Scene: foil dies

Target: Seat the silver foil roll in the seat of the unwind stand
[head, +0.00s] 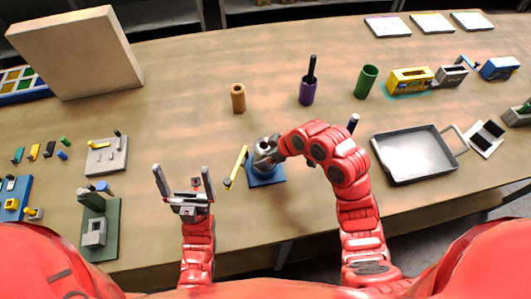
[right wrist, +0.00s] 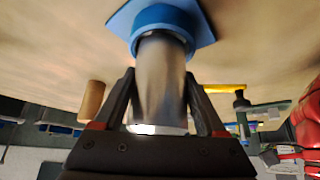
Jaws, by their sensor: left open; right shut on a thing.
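The silver foil roll (right wrist: 161,80) is a smooth metallic cylinder between the fingers of my right gripper (right wrist: 160,95). In the head view its top end (head: 264,146) shows at my right gripper (head: 268,155), which is shut on it. The roll's far end meets the round blue collar (right wrist: 163,17) of a blue stand with a square plate (head: 266,181). It looks to be inside the collar, but the depth is hidden. The roll stands roughly upright over the stand. My left gripper (head: 183,178) is open and empty, left of the stand.
Behind are an orange cylinder (head: 238,98), a purple one (head: 307,91) and a green one (head: 366,82). A grey tray (head: 411,177) lies right. A green-based fixture (head: 112,228) is at the front left.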

